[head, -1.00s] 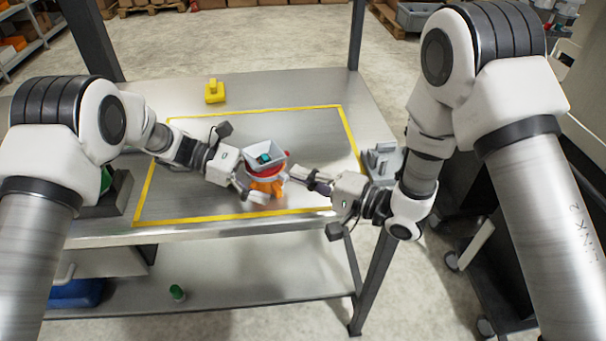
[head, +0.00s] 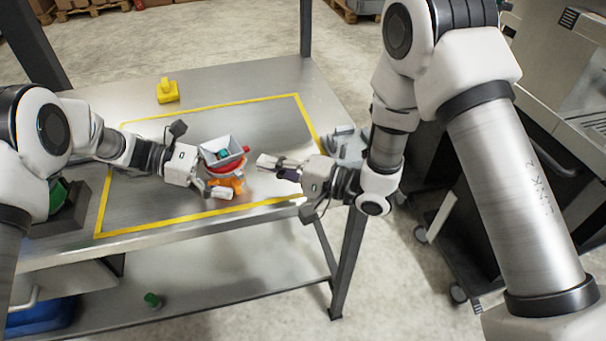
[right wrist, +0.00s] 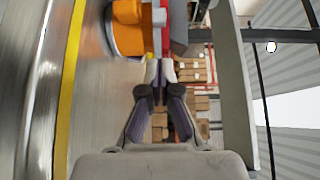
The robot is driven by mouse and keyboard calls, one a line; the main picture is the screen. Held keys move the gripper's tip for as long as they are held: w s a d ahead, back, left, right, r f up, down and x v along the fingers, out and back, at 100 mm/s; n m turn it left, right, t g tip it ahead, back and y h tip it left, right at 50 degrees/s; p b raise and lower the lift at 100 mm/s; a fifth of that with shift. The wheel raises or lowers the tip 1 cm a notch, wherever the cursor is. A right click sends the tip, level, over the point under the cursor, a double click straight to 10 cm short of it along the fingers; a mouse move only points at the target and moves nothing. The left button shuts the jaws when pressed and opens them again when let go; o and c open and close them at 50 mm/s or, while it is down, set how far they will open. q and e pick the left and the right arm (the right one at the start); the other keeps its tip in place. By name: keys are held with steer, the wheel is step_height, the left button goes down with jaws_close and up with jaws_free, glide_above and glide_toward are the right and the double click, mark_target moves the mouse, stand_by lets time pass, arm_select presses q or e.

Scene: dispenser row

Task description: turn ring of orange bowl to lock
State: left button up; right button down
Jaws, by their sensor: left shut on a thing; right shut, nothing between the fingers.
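The orange bowl (head: 226,184) stands on the metal table, with a red ring (head: 232,165) around its upper part and a grey square hopper (head: 221,151) on top. A small teal thing lies in the hopper. My left gripper (head: 222,190) is shut on the orange bowl from the left and front. My right gripper (head: 262,160) is shut and empty, just right of the ring. In the right wrist view its fingertips (right wrist: 159,68) point at the red ring (right wrist: 165,28), beside the orange bowl (right wrist: 128,38). I cannot tell whether they touch the ring.
Yellow tape (head: 210,215) marks a rectangle on the table around the bowl. A yellow object (head: 167,92) stands at the back left. A grey fixture (head: 346,145) is at the right edge. A green piece (head: 152,300) lies on the lower shelf. The tabletop behind the bowl is clear.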

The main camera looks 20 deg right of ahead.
steer(key=v, duration=1)
steer(key=shift+s, duration=0.45)
steer(key=shift+a, duration=0.15)
arm_select(q)
steer(key=o, duration=0.7)
